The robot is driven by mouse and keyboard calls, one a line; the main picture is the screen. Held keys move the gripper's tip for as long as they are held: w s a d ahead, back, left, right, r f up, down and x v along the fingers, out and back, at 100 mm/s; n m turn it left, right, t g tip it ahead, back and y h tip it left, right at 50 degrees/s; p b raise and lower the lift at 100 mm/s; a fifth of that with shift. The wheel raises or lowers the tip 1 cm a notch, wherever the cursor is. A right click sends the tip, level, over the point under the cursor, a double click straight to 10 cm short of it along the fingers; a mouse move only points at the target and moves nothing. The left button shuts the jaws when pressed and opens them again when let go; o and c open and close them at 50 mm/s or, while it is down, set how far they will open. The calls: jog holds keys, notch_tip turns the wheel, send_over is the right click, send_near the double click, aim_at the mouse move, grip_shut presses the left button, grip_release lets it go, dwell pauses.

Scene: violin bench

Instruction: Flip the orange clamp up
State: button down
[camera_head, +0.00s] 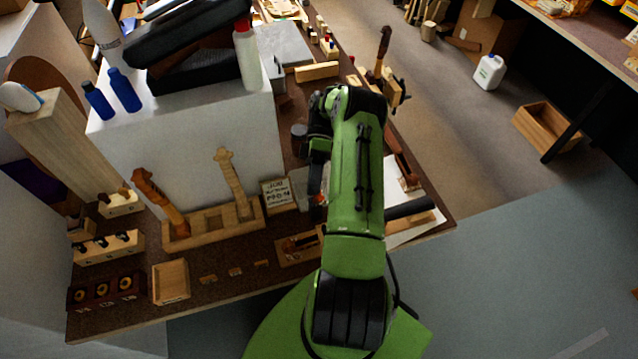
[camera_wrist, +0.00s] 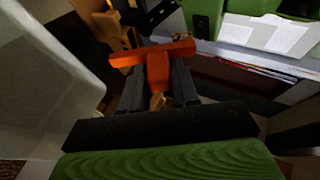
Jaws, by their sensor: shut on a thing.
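The orange clamp (camera_wrist: 157,68) shows in the wrist view as a T-shape, with a wide bar across the top and a stem running down between my gripper's fingers. My gripper (camera_wrist: 159,85) has its two dark fingers on either side of the stem and is shut on it. The clamp's lower end and what it is fixed to are not clear. In the head view my green arm covers most of the gripper and the clamp, so the clamp cannot be made out there for sure.
The dark bench (camera_head: 207,287) carries a white block (camera_head: 205,135) left of my arm. A wooden stand with violin necks (camera_head: 214,228), a small sign (camera_head: 276,194) and a small wooden tray (camera_head: 171,283) stand near the front. In the wrist view a pale surface (camera_wrist: 40,85) lies close on the left.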

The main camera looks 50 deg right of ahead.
jog(key=shift+w+d+y, duration=0.1)
jog(key=shift+y, duration=0.2)
jog(key=c, duration=0.9)
grip_release()
jog(key=shift+g, duration=0.3)
notch_tip(320, 180, up, 10)
jog(key=shift+r+p, duration=0.1)
jog(key=shift+p, duration=0.75)
